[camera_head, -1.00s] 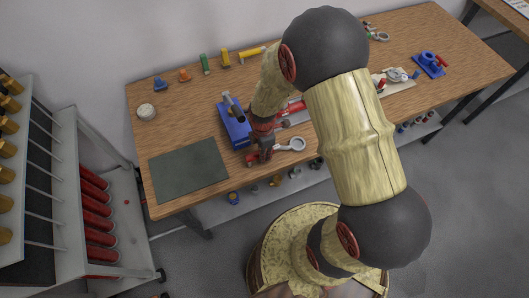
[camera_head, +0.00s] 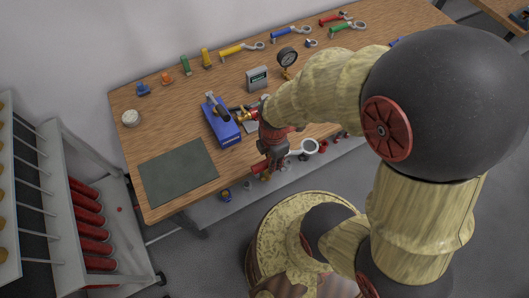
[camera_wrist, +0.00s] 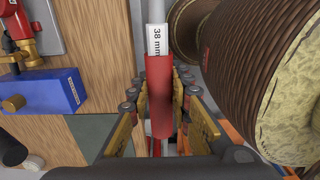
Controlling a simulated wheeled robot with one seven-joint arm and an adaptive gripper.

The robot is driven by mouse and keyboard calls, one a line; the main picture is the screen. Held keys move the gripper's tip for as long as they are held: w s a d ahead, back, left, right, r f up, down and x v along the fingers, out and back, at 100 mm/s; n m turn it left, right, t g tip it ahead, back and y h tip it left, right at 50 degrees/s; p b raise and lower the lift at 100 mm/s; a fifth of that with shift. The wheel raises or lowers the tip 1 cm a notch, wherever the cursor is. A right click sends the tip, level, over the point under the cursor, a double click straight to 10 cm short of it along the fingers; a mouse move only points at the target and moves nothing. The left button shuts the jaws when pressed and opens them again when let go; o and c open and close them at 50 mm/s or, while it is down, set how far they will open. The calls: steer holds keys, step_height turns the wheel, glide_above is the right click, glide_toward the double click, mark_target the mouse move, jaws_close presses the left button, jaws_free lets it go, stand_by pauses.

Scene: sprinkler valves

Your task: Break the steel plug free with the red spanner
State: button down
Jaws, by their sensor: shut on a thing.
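My gripper (camera_head: 272,160) is shut on the red handle of the spanner, near the bench's front edge. The spanner's pale ring end (camera_head: 309,146) points right, clear of the blue vise. In the wrist view the red handle (camera_wrist: 158,95), with a pale shank labelled "38 mm", lies between my fingers. The blue vise (camera_head: 222,125) stands left of my gripper, with a brass and red valve fitting (camera_head: 243,115) at it. The vise (camera_wrist: 45,92) and a red part (camera_wrist: 20,25) of the fitting also show in the wrist view. I cannot make out the steel plug.
A grey-green mat (camera_head: 180,172) lies at the bench's front left. A grey meter (camera_head: 257,78) and a round gauge (camera_head: 287,57) stand behind the vise. Coloured spanners lie along the back. My arm hides the bench's right part.

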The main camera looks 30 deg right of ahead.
steer(key=shift+s+r, duration=0.25)
steer(key=shift+s, duration=0.3)
steer(key=shift+r+p, duration=1.8)
steer(key=shift+r, duration=0.25)
